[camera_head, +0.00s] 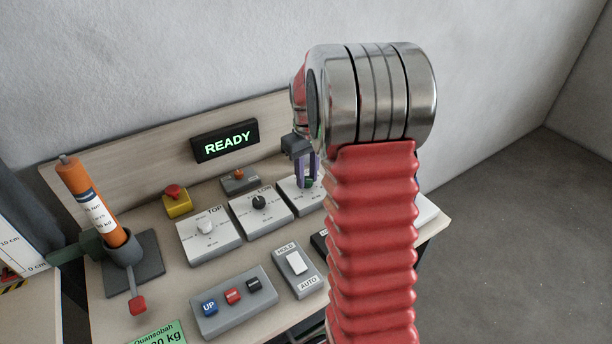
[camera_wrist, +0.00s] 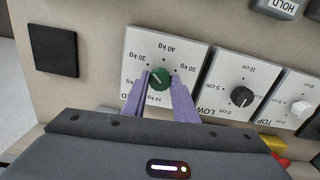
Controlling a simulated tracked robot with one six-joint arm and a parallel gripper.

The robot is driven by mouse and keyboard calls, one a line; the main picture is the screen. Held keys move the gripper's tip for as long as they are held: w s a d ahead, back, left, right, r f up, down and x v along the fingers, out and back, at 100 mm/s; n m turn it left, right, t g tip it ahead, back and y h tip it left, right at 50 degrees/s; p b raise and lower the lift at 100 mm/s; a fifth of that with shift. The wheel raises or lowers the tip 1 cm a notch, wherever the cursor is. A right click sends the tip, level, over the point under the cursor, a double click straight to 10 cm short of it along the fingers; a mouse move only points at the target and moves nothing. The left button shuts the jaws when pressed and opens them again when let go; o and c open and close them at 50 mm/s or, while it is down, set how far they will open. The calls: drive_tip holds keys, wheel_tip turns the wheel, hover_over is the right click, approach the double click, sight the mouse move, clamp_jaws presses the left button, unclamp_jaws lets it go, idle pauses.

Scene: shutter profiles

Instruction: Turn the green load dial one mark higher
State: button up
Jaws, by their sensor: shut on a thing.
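The green load dial (camera_wrist: 159,78) sits on a white panel (camera_wrist: 133,44) with kg marks, seen upside down in the wrist view. My gripper (camera_wrist: 160,82) has its two purple fingers on either side of the dial, shut on it. A pale pointer line on the dial slants to the upper left in the wrist view; I cannot tell exactly which mark it meets. In the head view the dial (camera_head: 309,183) shows as a small green patch between the fingers of my gripper (camera_head: 308,180), partly hidden by them.
A black LOW dial (camera_head: 259,202) and a white TOP dial (camera_head: 206,227) stand beside it. A HOLD/AUTO switch (camera_head: 296,263), a button box (camera_head: 234,304) and a yellow box with a red button (camera_head: 176,200) are nearby. A display (camera_head: 225,140) reads READY.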

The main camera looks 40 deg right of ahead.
sight(307, 179)
drive_tip(key=m, duration=0.5)
drive_tip(key=shift+m, duration=2.4)
drive_tip(key=o, duration=1.1)
drive_tip(key=shift+c, duration=0.2)
drive_tip(key=shift+r, duration=0.1)
wheel_tip(307, 179, up, 14)
drive_tip(key=shift+f, duration=0.2)
